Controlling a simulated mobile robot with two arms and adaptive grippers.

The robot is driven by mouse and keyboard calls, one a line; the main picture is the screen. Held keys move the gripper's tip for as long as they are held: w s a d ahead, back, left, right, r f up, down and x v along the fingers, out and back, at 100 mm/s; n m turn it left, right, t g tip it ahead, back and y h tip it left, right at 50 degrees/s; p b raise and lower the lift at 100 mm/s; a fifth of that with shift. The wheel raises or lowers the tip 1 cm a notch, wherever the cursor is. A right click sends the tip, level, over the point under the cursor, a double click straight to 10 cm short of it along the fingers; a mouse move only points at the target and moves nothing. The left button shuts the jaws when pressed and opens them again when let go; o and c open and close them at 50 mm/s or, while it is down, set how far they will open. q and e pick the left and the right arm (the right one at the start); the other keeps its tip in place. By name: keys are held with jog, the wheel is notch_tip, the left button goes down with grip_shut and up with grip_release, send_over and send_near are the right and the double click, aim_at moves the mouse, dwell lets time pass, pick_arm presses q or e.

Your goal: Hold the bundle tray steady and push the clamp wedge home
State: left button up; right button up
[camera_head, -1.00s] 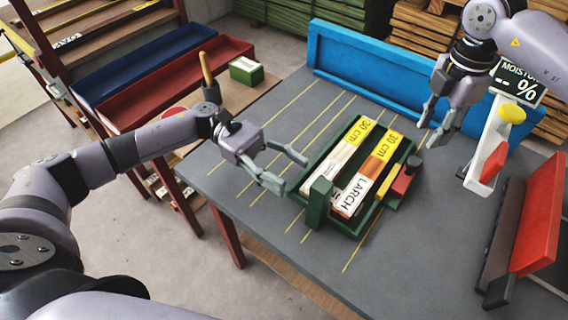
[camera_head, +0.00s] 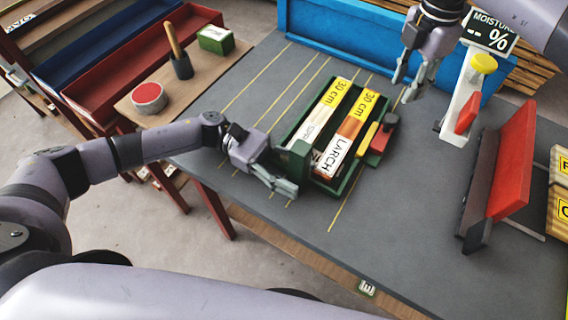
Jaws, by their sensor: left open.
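The green bundle tray (camera_head: 349,184) lies on the grey bench and holds two labelled bundles, a pale one (camera_head: 325,115) and a LARCH one (camera_head: 345,140). A green block (camera_head: 293,160) stands at its near left corner. At its right side sits a red piece with a dark knob (camera_head: 380,141), apparently the clamp wedge, beside a yellow bar (camera_head: 367,140). My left gripper (camera_head: 280,172) is open at the green block; the block partly hides it, and I cannot tell whether they touch. My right gripper (camera_head: 406,82) is open and empty, above the bench beyond the tray.
A moisture meter stand (camera_head: 459,100) with a yellow knob and a red-and-dark angled fixture (camera_head: 498,175) stand to the right. A blue rail (camera_head: 345,40) bounds the back. A side table (camera_head: 135,105) at left holds a red-topped tin and a brush pot. The front bench is clear.

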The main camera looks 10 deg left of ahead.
pick_arm(q)
jog(key=shift+c, duration=0.5)
grip_shut()
dwell(0.4)
pick_arm(e)
jog(key=shift+s+a+f+n, duration=0.1)
jog(key=shift+s+f+n, duration=0.1)
jog(key=shift+s+n, duration=0.25)
jog(key=shift+c, duration=1.4)
jog(key=s+n, duration=0.1)
jog(key=n, duration=0.1)
jog(key=s+a+f+n, duration=0.1)
jog(key=n, duration=0.1)
jog(key=s+f+n, duration=0.1)
jog(key=n, duration=0.1)
jog(key=shift+s+a+f, duration=0.15)
jog(key=shift+s, duration=0.25)
grip_shut()
send_over(379, 145)
jog(key=shift+n, duration=0.25)
jog(key=shift+f, duration=3.25)
jog(key=shift+f, duration=0.15)
jog(key=shift+f, duration=1.55)
